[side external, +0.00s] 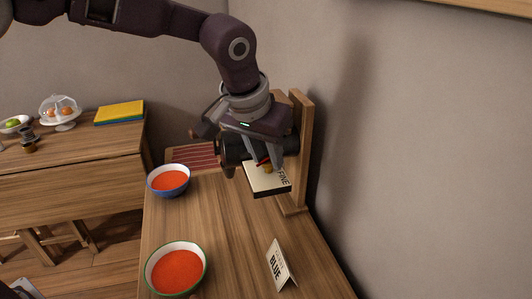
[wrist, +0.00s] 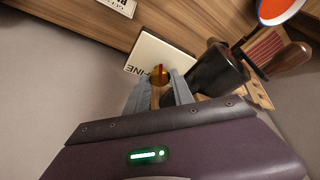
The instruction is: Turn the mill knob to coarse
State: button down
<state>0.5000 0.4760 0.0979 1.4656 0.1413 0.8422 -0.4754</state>
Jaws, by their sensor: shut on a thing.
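The knob (wrist: 158,73) is small, yellow-brown with a red mark, and sits between my fingertips in the wrist view. It shows as a small orange and red patch in the side view (side external: 267,168). My gripper (wrist: 161,86) is shut on the knob, pointing down at it in the side view (side external: 264,158). A pale panel (wrist: 153,50) printed "FINE" lies behind the knob; in the side view the panel (side external: 262,182) is partly covered by my gripper. Any "coarse" label is not visible.
A dark rounded object (wrist: 214,72) stands close beside my gripper. A wooden upright (side external: 300,150) rises at the right. Orange-filled bowls (side external: 169,178) (side external: 177,270) and a "BLUE" card (side external: 279,265) stand on the wooden surface. Its middle is clear.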

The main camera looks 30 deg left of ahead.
dwell(0.4)
jog(key=c, duration=1.4)
grip_release()
jog(key=shift+o, duration=0.2)
jog(key=v, duration=0.7)
